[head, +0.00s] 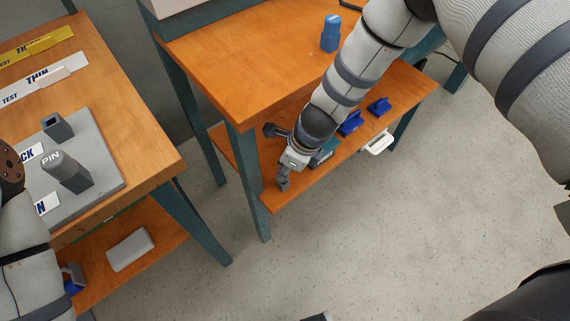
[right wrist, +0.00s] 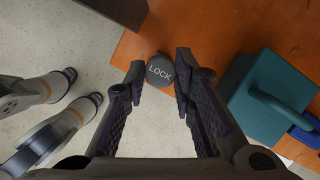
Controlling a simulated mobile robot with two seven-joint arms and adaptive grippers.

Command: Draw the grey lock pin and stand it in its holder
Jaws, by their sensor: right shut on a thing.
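The grey lock pin (right wrist: 159,70), with LOCK on its round top, is between the fingertips of my right gripper (right wrist: 160,80) in the right wrist view. The gripper is shut on it. In the head view my right gripper (head: 284,178) is at the front left corner of the middle bench's lower shelf; the pin is hard to tell from the fingers there. An empty square grey holder (head: 57,126) stands on a grey base plate (head: 112,182) on the left bench, near a label ending in CK. My left gripper is out of view.
A grey pin marked PIN (head: 60,165) stands upright on the same plate. The shelf (head: 400,92) carries a teal block with a handle (right wrist: 268,100) close to my right gripper, and blue items (head: 350,123). Bench legs (head: 248,185) stand nearby; floor between benches is clear.

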